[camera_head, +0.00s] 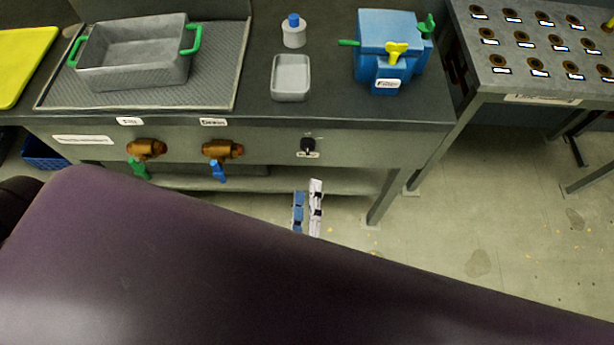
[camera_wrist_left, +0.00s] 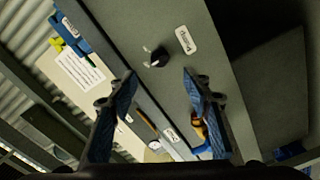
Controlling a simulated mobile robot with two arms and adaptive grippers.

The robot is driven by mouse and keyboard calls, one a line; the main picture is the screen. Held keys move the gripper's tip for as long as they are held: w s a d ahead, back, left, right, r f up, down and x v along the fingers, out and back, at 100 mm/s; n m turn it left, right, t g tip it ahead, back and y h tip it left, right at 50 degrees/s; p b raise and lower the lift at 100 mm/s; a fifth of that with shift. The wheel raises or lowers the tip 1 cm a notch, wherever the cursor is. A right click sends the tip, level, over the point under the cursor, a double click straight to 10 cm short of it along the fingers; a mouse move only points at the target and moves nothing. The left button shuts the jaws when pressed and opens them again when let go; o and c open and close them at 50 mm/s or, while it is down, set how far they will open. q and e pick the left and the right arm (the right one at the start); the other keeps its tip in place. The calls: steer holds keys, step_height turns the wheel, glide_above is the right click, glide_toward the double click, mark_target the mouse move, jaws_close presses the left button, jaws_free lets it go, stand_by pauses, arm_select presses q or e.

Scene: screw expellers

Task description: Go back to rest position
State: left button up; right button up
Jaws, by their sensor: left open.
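My left gripper (camera_head: 307,208) shows in the head view below the front edge of the bench, beside the black knob's panel, with its blue pads and pale links partly visible. In the left wrist view its two blue-padded fingers (camera_wrist_left: 160,75) stand wide apart with nothing between them. The black knob (camera_wrist_left: 158,57) is beyond the fingertips; in the head view this knob (camera_head: 308,145) is above the gripper. My dark arm link covers the lower part of the head view. My right gripper is in neither view.
The grey bench (camera_head: 262,112) holds a metal tray with green handles (camera_head: 135,55), a small grey dish (camera_head: 291,78), a blue-capped bottle (camera_head: 294,32) and a blue filter box (camera_head: 388,50). Brass valves (camera_head: 222,150) jut from its front. A side table (camera_head: 520,85) stands right; floor (camera_head: 480,230) between is open.

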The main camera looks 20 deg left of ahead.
arm_select(q)
steer(key=shift+s+d, duration=0.1)
steer(key=shift+s, duration=0.25)
stand_by(0.3)
steer(key=d+f+m+g+h, duration=0.1)
steer(key=d+f+m+h, duration=0.1)
steer(key=f+m+h, duration=0.3)
steer(key=d+f+m+g+h, duration=0.1)
steer(key=d+f+m, duration=0.1)
steer(key=f, duration=0.5)
steer(key=s+a+f+m+g+h, duration=0.1)
steer(key=s+f+m+g, duration=0.25)
steer(key=f, duration=0.55)
steer(key=s+a+f+m+g+h, duration=0.1)
steer(key=s+a+f+m+g, duration=0.2)
steer(key=f, duration=0.6)
steer(key=s+a+f+m+g+y, duration=0.1)
steer(key=s+a+f+g, duration=0.3)
steer(key=s, duration=0.5)
steer(key=s+a+f+m+g+y, duration=0.2)
steer(key=s+a+f+m+g, duration=0.1)
steer(key=s+a+f, duration=0.6)
steer(key=shift+s+a+f+g, duration=0.15)
steer(key=shift+s+a+g, duration=0.3)
steer(key=shift+s, duration=0.2)
